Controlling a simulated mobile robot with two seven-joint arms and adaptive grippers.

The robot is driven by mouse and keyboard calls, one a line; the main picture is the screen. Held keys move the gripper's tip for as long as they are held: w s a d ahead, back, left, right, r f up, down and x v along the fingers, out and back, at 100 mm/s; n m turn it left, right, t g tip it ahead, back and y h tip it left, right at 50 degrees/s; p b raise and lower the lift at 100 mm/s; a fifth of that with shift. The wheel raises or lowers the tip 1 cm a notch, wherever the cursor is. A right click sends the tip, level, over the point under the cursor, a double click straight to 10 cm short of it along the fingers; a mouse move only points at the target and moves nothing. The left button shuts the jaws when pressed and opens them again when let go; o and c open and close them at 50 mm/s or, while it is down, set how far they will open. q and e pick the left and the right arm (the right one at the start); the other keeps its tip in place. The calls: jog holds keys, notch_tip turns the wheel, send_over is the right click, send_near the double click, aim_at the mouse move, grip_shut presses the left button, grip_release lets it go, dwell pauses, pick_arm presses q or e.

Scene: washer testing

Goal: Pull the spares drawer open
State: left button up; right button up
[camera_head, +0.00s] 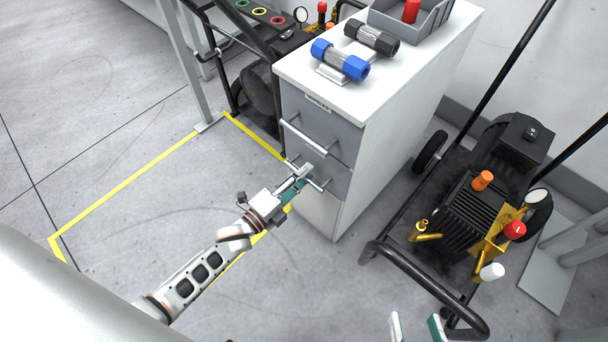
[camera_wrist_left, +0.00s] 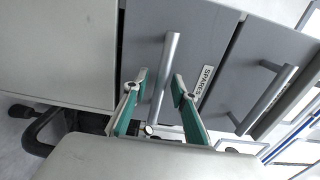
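The spares drawer (camera_head: 309,160) is the lower grey drawer of a white cabinet, and its face looks flush, so it appears shut. Its "SPARES" label (camera_wrist_left: 204,82) shows in the left wrist view. Its silver bar handle (camera_wrist_left: 163,82) runs between the fingers of my left gripper (camera_wrist_left: 159,79). The fingers stand apart, one on each side of the bar; I cannot tell whether either touches it. In the head view my left gripper (camera_head: 303,180) is at the drawer front and partly covers the handle. My right gripper (camera_head: 417,326) shows only two separated fingertips at the bottom edge.
The upper drawer (camera_head: 322,122) with its own bar handle is shut. A blue-ended fitting (camera_head: 340,60), a black fitting (camera_head: 372,38) and a grey bin (camera_head: 425,22) sit on the cabinet. A pressure washer (camera_head: 470,215) stands right. The floor before the drawers is clear.

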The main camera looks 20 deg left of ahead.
pick_arm(q)
jog(key=shift+c, duration=0.4)
grip_shut()
jog(key=shift+s, duration=0.15)
jog(key=shift+s+a, duration=0.1)
jog(key=shift+s, duration=0.1)
jog(key=b+v, duration=0.2)
jog(key=v, duration=3)
jog(key=shift+s+a+r, duration=0.2)
jog(key=shift+s, duration=0.15)
pick_arm(e)
jog(key=shift+s+a+f+m+y, duration=0.2)
jog(key=shift+s+a+m, duration=0.1)
jog(key=shift+a+m, duration=0.35)
jog(key=shift+s+a+f+m+y, duration=0.25)
jog(key=shift+a+m, duration=0.2)
jog(key=shift+a, duration=0.35)
